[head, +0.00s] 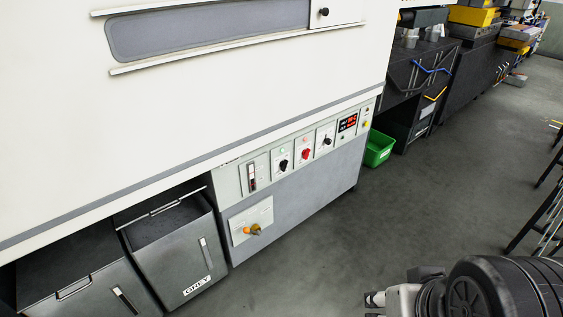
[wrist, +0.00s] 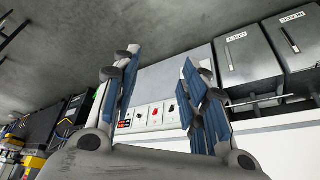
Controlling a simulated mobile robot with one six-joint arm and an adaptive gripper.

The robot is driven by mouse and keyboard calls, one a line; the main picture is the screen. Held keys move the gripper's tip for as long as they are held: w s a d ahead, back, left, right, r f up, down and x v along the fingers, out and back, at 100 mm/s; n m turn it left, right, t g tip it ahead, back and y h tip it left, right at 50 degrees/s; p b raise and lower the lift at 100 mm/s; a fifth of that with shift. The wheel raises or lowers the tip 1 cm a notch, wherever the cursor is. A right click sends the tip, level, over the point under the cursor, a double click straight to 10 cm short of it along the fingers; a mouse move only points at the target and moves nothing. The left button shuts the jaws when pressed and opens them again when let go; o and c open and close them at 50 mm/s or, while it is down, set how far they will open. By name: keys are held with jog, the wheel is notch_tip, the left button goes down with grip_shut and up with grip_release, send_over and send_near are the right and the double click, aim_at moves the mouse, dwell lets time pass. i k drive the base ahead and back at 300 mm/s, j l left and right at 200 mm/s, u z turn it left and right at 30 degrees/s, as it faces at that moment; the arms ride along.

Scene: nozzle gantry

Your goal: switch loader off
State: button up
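A control panel (head: 295,150) runs along the lower front of the big white machine. It carries a red knob (head: 305,154), a black knob (head: 283,165) on one side and another black knob (head: 327,141) on the other. A red-lit display (head: 348,122) sits to their right. The labels are too small to read, so I cannot tell which control is the loader's. The wrist view shows the panel upside down, with the red knob (wrist: 156,114) between my fingers in the picture. My gripper (wrist: 160,62) is open and empty, apart from the panel. In the head view, my arm's end is at the bottom right.
Two dark grey bins (head: 172,250) stand under the machine at left. An orange-yellow valve handle (head: 253,229) sticks out below the panel. A green crate (head: 379,148) stands on the floor past the panel. Black stool legs (head: 535,220) are at right. The floor before the panel is clear.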

aim_at(283, 164)
jog(key=i+j+u, duration=0.15)
jog(key=i, duration=0.65)
jog(key=i+j+u, duration=0.15)
jog(key=i, duration=0.7)
